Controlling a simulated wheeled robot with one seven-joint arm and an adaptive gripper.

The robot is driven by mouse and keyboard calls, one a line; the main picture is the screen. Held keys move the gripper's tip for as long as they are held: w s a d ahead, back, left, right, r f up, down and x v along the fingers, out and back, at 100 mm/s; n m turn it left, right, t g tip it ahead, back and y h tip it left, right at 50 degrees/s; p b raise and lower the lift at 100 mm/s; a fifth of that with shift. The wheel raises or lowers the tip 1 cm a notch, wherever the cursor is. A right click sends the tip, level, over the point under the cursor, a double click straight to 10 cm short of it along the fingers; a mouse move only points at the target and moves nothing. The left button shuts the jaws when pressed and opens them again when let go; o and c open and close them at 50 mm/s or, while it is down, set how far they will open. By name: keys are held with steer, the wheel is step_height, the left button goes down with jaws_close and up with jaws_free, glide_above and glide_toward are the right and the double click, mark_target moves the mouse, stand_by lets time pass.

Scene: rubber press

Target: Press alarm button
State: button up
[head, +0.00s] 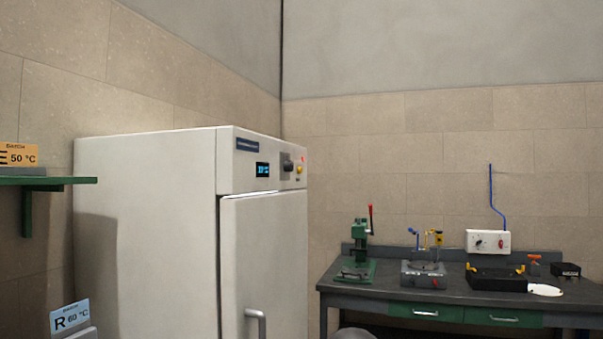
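A tall white cabinet (145,210) stands left of centre in the head view. Its top front panel carries a lit blue display (262,170), a dark knob (287,163) and a small yellow button (299,170) with a tiny red mark above it. No label that I can read names an alarm button, so I cannot tell for sure which control it is. My gripper is not in view.
The cabinet door has a grey handle (256,322). A dark workbench (385,295) at right holds a green press (360,248), a grey device (423,273) and a black tray (495,279). A white control box (488,241) is behind them. A green shelf (50,181) juts out at left.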

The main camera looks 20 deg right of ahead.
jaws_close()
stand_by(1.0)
